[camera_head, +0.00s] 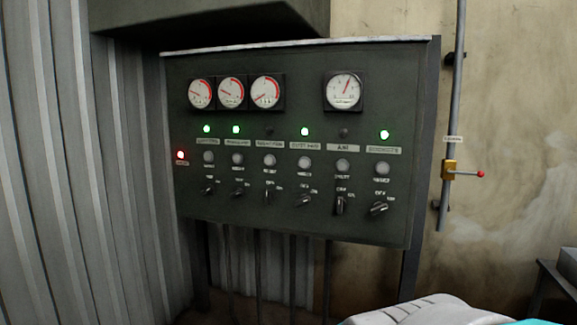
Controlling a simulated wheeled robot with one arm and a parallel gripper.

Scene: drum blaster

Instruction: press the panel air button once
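The dark green control panel (290,220) stands upright in the middle of the head view. Its "AIR" label (343,148) is in the column second from the right. Right below the label is the round pale air button (343,165), with nothing in front of it. The air lamp (344,132) above the label is dark. The air rotary switch (340,205) below the button stands about vertical. A white and cyan part of my own body shows at the bottom right, well below the panel. My gripper's fingers are not in view.
Similar buttons sit left of the air button, and one (384,168) sits to its right. A pipe with a yellow valve and red-tipped lever (465,173) runs right of the panel. Corrugated metal (90,180) stands at left. The space before the panel looks clear.

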